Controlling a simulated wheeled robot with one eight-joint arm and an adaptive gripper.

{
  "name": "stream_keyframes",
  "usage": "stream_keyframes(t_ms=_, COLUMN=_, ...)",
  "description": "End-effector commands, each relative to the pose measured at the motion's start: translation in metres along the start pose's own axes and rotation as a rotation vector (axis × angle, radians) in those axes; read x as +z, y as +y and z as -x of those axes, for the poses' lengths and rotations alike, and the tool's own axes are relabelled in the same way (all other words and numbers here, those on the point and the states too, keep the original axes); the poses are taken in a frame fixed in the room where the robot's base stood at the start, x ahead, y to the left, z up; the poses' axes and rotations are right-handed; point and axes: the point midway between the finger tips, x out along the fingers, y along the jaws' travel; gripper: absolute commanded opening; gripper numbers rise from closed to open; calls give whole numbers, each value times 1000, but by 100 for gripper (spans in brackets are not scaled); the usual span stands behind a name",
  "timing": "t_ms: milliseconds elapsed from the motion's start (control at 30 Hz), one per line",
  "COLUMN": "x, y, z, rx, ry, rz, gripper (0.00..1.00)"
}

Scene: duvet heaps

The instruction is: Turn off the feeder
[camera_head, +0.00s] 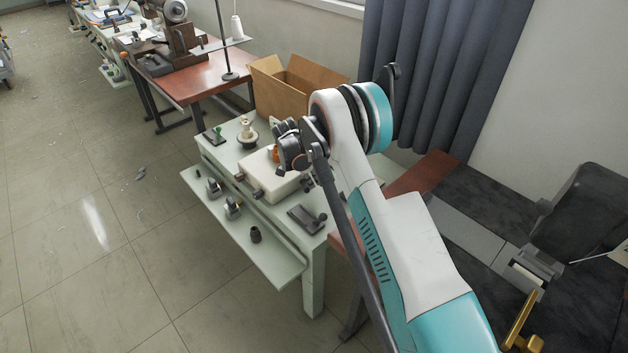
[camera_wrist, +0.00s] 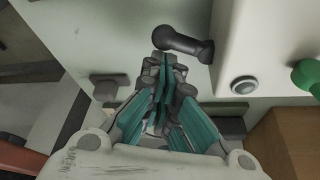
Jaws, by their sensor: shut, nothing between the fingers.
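A white box (camera_head: 268,176), which may be the feeder, sits on a pale green table and is partly hidden behind my arm in the head view. The wrist view shows a white housing (camera_wrist: 240,45) with a black lever (camera_wrist: 185,43) projecting left from its side.
The pale green table (camera_head: 215,153) has a lower front shelf (camera_head: 275,262) with small fittings. A green knob (camera_wrist: 307,76) stands right of the button. A cardboard box (camera_head: 283,92) stands behind. A dark device (camera_head: 308,219) lies near the front right.

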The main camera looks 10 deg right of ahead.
Motion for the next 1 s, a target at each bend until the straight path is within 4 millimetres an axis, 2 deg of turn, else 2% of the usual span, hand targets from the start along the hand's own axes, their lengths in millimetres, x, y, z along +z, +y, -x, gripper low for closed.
stream_keyframes(t_ms=567, x=-2, y=0, z=0, rx=0, ry=0, rz=1, gripper=0)
stream_keyframes(t_ms=667, x=-12, y=1, z=-2, rx=0, ry=0, rz=0, gripper=0)
stream_keyframes(t_ms=833, x=-44, y=4, z=-6, rx=0, ry=0, rz=1, gripper=0)
stream_keyframes(t_ms=867, x=-48, y=4, z=-2, rx=-2, ry=0, rz=3, gripper=0)
stream_keyframes(t_ms=900, x=-45, y=3, z=13, rx=-3, ry=0, rz=7, gripper=0)
stream_keyframes(t_ms=1000, x=-45, y=3, z=36, rx=-2, ry=0, rz=8, gripper=0)
